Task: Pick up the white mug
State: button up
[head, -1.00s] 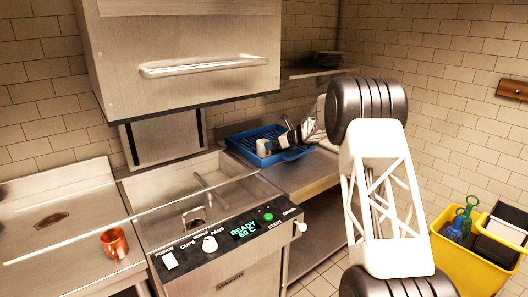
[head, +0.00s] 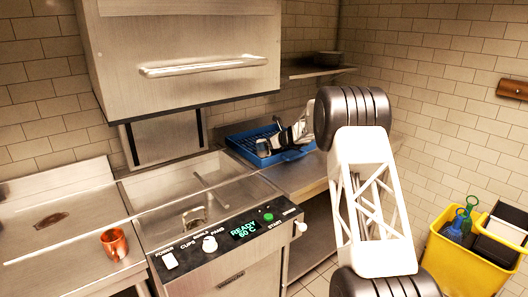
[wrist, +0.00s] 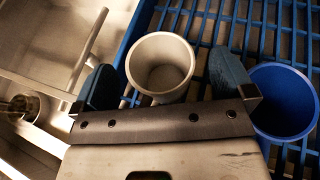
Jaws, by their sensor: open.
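The white mug (wrist: 160,66) stands in the blue dish rack (wrist: 222,22), its open mouth facing the wrist camera. My gripper (wrist: 166,72) is open, with one finger on each side of the mug in that view. I cannot tell how far the fingertips are above or below its rim, or whether they touch it. In the head view my gripper is over the blue rack (head: 232,142), and the mug cannot be made out clearly there.
A blue mug (wrist: 285,100) stands right beside my right finger in the wrist view. The metal sink basin (head: 185,190) is left of the rack. A copper mug (head: 114,243) stands on the left counter. A yellow bucket (head: 462,262) is at the lower right.

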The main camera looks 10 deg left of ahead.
jog(key=shift+w+a+f, duration=0.1)
jog(key=shift+w+a, duration=0.05)
jog(key=shift+a, duration=0.2)
jog(key=shift+c, duration=0.3)
jog(key=c, duration=1.1)
jog(key=shift+o, duration=0.2)
jog(key=s+d+r, duration=0.2)
jog(key=s, duration=0.5)
jog(key=s+d+r, duration=0.2)
jog(key=s+r, duration=0.1)
jog(key=s, duration=0.5)
jog(key=shift+s+d, duration=0.15)
jog(key=shift+d, duration=0.15)
dwell(0.4)
